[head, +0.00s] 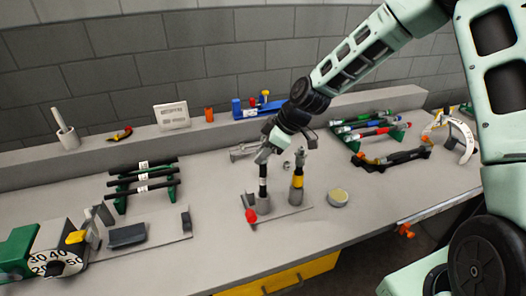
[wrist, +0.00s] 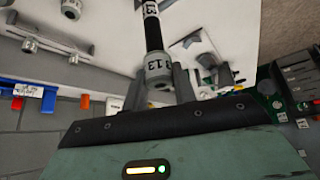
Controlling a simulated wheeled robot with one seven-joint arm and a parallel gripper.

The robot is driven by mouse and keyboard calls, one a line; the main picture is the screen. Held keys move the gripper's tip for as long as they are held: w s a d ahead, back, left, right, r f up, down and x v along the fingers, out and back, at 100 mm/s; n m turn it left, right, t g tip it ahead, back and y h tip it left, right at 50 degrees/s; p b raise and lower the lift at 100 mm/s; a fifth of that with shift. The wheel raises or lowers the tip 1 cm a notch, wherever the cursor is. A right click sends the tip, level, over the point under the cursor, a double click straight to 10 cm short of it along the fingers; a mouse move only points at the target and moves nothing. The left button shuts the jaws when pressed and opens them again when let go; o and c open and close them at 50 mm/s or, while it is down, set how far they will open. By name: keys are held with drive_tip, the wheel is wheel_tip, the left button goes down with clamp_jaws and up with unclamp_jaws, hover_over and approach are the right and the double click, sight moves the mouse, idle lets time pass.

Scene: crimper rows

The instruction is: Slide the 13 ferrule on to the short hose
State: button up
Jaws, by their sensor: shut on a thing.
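The short hose (head: 263,170) is black, with a white label band, and stands upright in a grey holder (head: 263,205) on a small plate. In the wrist view the hose (wrist: 152,34) runs away from the ferrule, and its band reads 13. The 13 ferrule (wrist: 158,66) is a silver-grey sleeve marked 13. My gripper (head: 267,148) is at the top of the hose, and its fingers (wrist: 160,83) are shut on the ferrule. The ferrule is in line with the hose and meets its end; how far the hose reaches inside is hidden.
A second upright holder with a yellow-banded piece (head: 298,182) stands close on the right. A red knob (head: 251,216) and a round tin (head: 338,197) are nearby. Racks of black hoses (head: 143,176) and coloured hoses (head: 370,130) flank the area. A dial machine (head: 55,255) stands front left.

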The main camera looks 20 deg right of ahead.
drive_tip(key=shift+f+b, duration=0.75)
drive_tip(key=shift+f, duration=0.4)
drive_tip(key=o, duration=1.1)
drive_tip(key=shift+c, duration=0.2)
drive_tip(key=b+v, duration=0.1)
drive_tip(key=v, duration=1.6)
drive_tip(key=shift+r+b, duration=0.2)
drive_tip(key=shift+b, duration=0.1)
drive_tip(key=shift+d, duration=0.15)
